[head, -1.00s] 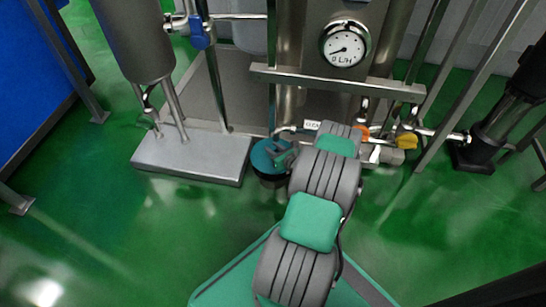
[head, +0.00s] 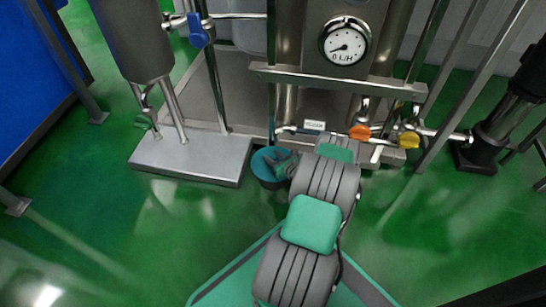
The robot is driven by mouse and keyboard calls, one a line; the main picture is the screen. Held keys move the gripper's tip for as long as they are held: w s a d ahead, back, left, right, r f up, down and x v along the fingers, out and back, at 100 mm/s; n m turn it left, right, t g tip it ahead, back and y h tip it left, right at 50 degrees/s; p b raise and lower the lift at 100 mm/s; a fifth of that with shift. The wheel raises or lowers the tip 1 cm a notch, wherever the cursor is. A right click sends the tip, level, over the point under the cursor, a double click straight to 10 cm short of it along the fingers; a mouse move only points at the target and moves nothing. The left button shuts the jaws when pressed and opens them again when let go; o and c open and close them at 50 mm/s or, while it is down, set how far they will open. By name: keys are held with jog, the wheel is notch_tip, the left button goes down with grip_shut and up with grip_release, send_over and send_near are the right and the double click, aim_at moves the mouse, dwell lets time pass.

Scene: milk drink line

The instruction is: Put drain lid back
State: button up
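A round blue piece (head: 260,164), possibly the drain lid, shows low on the floor in front of the steel skid, left of my arm. A dark round body (head: 267,182) shows beneath it. My gripper (head: 282,166) is at the right side of the blue piece and overlaps it in the head view. The fingers are small and partly hidden by my own wrist, so I cannot tell whether they are open or shut, or whether they touch the piece. I cannot make out a drain opening.
A grey steel plinth (head: 190,158) stands left of the blue piece. Behind are a vertical post (head: 271,90), a flow gauge (head: 345,41), an orange valve handle (head: 359,132) and a yellow one (head: 409,140). The green floor (head: 130,230) at front left is clear.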

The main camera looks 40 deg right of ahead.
jog(key=shift+o, duration=1.1)
jog(key=shift+r, duration=0.15)
